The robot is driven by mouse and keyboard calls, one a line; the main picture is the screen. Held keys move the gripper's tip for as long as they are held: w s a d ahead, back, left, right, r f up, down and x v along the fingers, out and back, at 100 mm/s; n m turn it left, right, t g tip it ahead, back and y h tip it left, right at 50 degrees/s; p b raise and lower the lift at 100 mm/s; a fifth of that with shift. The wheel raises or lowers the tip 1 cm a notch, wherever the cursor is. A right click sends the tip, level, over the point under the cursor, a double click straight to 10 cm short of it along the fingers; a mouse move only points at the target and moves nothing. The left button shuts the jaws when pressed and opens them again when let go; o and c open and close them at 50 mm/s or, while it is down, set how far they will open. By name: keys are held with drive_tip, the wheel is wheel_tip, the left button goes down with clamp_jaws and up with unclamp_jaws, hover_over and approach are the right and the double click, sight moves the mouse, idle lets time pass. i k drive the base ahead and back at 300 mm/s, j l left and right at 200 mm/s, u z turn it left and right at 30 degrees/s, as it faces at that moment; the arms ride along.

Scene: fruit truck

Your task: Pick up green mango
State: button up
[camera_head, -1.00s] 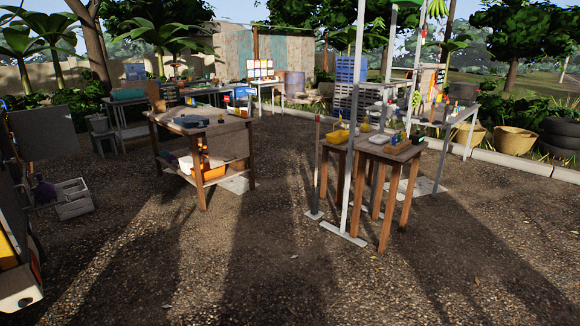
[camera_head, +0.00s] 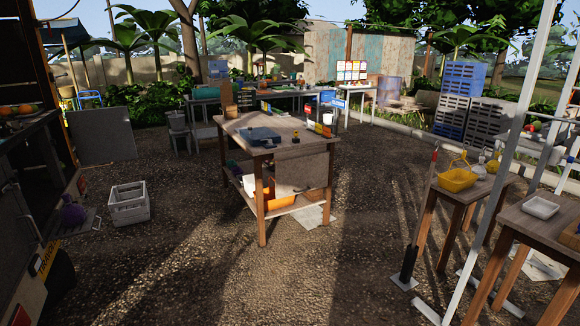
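I cannot make out a green mango in this view. Small orange fruits (camera_head: 17,110) lie on a dark counter (camera_head: 28,124) at the left edge, too small to tell one by one. My gripper and arm are not in view.
A wooden table (camera_head: 252,133) with a grey-blue item on top stands in the middle. A white crate (camera_head: 128,203) sits on the ground at left. Stools at right hold a yellow basket (camera_head: 457,180) and a white tray (camera_head: 541,207). Metal poles rise there. Gravel in front is open.

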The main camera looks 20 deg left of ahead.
sight(45, 176)
drive_tip(key=i+j+u, duration=0.15)
drive_tip(key=i+u, duration=0.25)
drive_tip(key=i, duration=0.3)
drive_tip(key=i+u, duration=0.4)
drive_tip(key=i, duration=0.25)
drive_tip(key=i+l+u, duration=0.4)
drive_tip(key=i, duration=0.3)
drive_tip(key=i+j+u, duration=0.1)
drive_tip(key=i+u, duration=0.15)
drive_tip(key=i, duration=0.4)
drive_tip(key=i+u, duration=0.25)
drive_tip(key=i, duration=0.35)
drive_tip(key=i+l+u, duration=0.3)
drive_tip(key=i, duration=0.3)
drive_tip(key=i+j+u, duration=0.1)
drive_tip(key=i+u, duration=0.35)
drive_tip(key=i, duration=0.55)
